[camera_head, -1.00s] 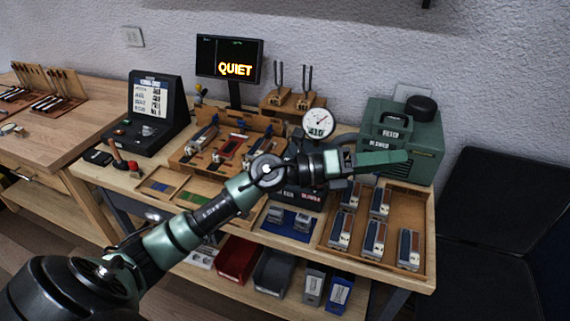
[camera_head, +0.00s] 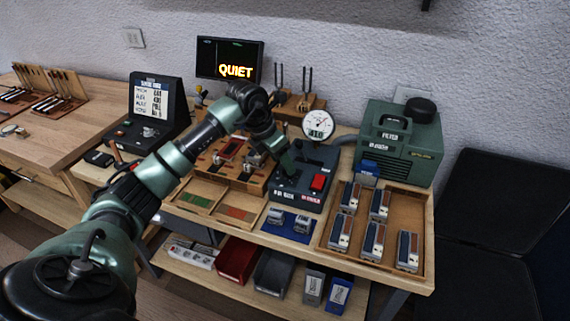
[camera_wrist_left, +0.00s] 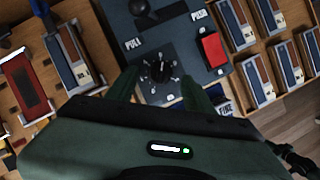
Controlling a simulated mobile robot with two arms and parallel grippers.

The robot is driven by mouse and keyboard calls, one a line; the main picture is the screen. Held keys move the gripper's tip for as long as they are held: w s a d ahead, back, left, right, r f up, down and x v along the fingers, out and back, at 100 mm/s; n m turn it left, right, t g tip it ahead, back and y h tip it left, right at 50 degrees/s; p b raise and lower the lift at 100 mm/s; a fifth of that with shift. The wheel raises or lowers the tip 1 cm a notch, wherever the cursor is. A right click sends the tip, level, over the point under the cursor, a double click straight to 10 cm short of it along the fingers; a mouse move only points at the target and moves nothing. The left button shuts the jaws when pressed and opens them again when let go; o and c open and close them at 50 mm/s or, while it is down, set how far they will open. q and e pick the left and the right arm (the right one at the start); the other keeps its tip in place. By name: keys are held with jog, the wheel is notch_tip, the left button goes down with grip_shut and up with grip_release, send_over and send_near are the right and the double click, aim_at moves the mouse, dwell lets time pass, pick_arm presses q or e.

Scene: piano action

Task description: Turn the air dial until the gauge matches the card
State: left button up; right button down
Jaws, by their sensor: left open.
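The round white gauge (camera_head: 318,124) stands at the back of the dark bellows unit (camera_head: 318,158); its small digits are hard to read. The black air dial (camera_wrist_left: 160,71) is on the unit's top panel in the left wrist view, beside a red switch (camera_wrist_left: 212,49). My left gripper (camera_head: 286,166) points down over the unit. In the wrist view its two green fingers (camera_wrist_left: 160,88) are open on either side of the dial, apart from it. A white printed card (camera_head: 152,98) stands on the black console at the left. My right gripper does not show.
A lit screen (camera_head: 230,60) reads "QUIET". The green blower box (camera_head: 398,142) stands right of the unit. A wooden tray (camera_head: 423,205) with several reed-like blocks lies at the right front. Two tuning forks (camera_head: 292,85) stand behind the unit.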

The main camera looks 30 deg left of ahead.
pick_arm(q)
jog(key=shift+x, duration=1.4)
grip_shut()
grip_release()
jog(key=shift+r, duration=0.1)
